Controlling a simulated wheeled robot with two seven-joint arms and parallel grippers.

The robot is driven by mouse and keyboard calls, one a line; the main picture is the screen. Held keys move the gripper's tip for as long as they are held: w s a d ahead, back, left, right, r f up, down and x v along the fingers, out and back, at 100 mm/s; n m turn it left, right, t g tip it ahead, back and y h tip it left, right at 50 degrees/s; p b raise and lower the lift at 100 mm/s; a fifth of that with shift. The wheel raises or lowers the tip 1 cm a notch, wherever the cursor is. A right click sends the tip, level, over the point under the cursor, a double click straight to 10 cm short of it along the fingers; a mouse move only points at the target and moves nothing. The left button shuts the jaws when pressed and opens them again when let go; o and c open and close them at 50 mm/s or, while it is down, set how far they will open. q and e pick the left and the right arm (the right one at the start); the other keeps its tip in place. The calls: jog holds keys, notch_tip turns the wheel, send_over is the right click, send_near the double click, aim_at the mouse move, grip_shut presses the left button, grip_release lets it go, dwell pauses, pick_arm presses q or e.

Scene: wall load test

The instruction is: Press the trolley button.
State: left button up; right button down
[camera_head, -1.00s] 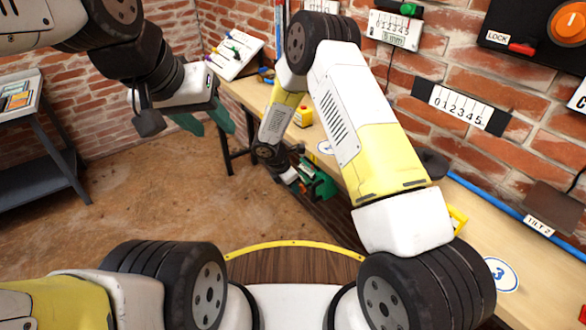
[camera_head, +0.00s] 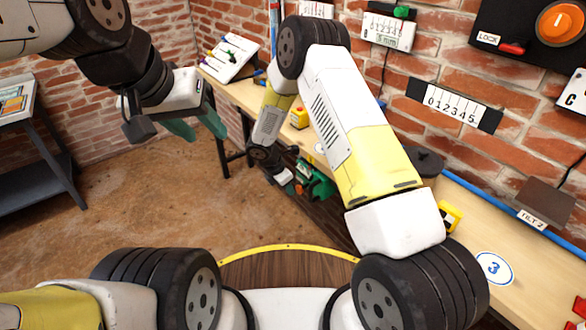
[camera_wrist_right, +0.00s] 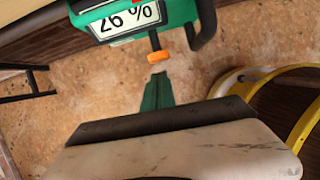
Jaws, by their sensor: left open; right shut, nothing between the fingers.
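A green device (camera_head: 318,182) shows beside the front edge of the bench, partly behind my right forearm. In the right wrist view a green device (camera_wrist_right: 122,14) has a white display and a small orange knob (camera_wrist_right: 158,57) below it. My right gripper (camera_wrist_right: 158,78) is shut and empty, its green fingertips just short of the knob with a small gap in the picture. In the head view my right wrist hides most of that gripper. My left gripper (camera_head: 196,128) is open and empty over the floor. I cannot tell for certain which part is the trolley button.
A wooden bench (camera_head: 480,225) runs along the brick wall. A dark side table (camera_head: 30,160) stands left. The floor between is clear.

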jog(key=v, duration=0.9)
jog(key=shift+r, duration=0.35)
jog(key=s+d+r+m+y, duration=0.1)
jog(key=s+d+r+m, duration=0.2)
jog(key=r, duration=0.4)
jog(key=s+d+r+m, duration=0.1)
jog(key=d+r+m, duration=0.3)
jog(key=r, duration=0.3)
jog(key=s+d+r+m+y, duration=0.1)
jog(key=s+d+r+m, duration=0.2)
jog(key=r, duration=0.4)
jog(key=s+d+r+m+t+y, duration=0.2)
jog(key=s+r+m, duration=0.4)
jog(key=s, duration=0.3)
jog(key=s+d+r+m+t+y, duration=0.1)
jog(key=s+d+r+m, duration=0.3)
jog(key=s+r+m, duration=0.2)
jog(key=s+m, duration=0.2)
jog(key=s, duration=0.2)
jog(key=shift+d+t+y, duration=0.3)
jog(key=shift+t+y, duration=0.1)
jog(key=shift+s+d, duration=0.1)
